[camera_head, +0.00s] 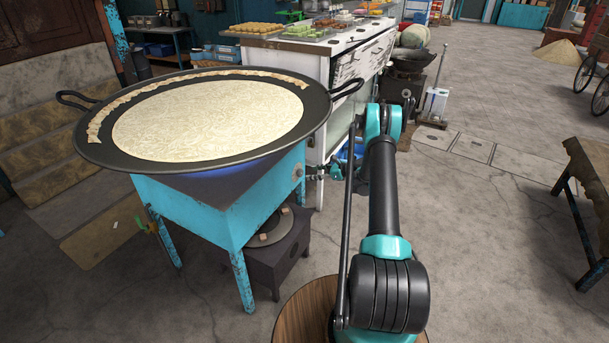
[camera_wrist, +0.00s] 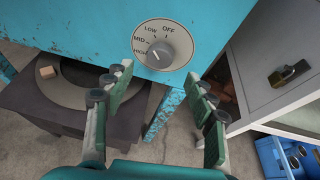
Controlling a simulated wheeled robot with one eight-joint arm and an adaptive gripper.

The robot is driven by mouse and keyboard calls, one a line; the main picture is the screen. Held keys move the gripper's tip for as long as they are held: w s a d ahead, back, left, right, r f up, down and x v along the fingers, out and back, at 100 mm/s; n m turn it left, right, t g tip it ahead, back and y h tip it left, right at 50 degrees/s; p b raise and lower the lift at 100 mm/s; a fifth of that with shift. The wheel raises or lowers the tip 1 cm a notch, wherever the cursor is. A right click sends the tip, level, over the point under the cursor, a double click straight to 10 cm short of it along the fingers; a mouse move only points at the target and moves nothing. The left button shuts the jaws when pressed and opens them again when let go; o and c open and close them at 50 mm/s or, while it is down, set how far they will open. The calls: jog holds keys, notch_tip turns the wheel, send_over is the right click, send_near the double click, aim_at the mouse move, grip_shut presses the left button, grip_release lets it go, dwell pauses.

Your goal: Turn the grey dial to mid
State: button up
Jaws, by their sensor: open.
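The grey dial (camera_wrist: 159,53) sits on a round plate marked OFF, LOW, MID and HIGH, on the turquoise stove face (camera_wrist: 85,25). A small light mark shows on the left part of its knob; I cannot tell exactly which setting it points at. My gripper (camera_wrist: 155,88) is open and empty in the wrist view. Its two green-padded fingers are spread below the dial, one to each side, apart from the knob. In the head view my gripper (camera_head: 321,172) is beside the right side of the turquoise stove (camera_head: 222,205), and the dial is tiny there.
A wide black pan (camera_head: 90,150) of pale milk (camera_head: 205,118) sits on the stove, with a blue glow under it. A white counter (camera_head: 312,75) with food trays stands behind. A blue crate (camera_wrist: 272,160) is at lower right in the wrist view. Open floor lies to the right.

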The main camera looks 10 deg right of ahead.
aim_at(302, 173)
jog(key=x, duration=0.6)
jog(key=shift+r, duration=0.1)
jog(key=c, duration=1.1)
jog(key=shift+c, duration=0.2)
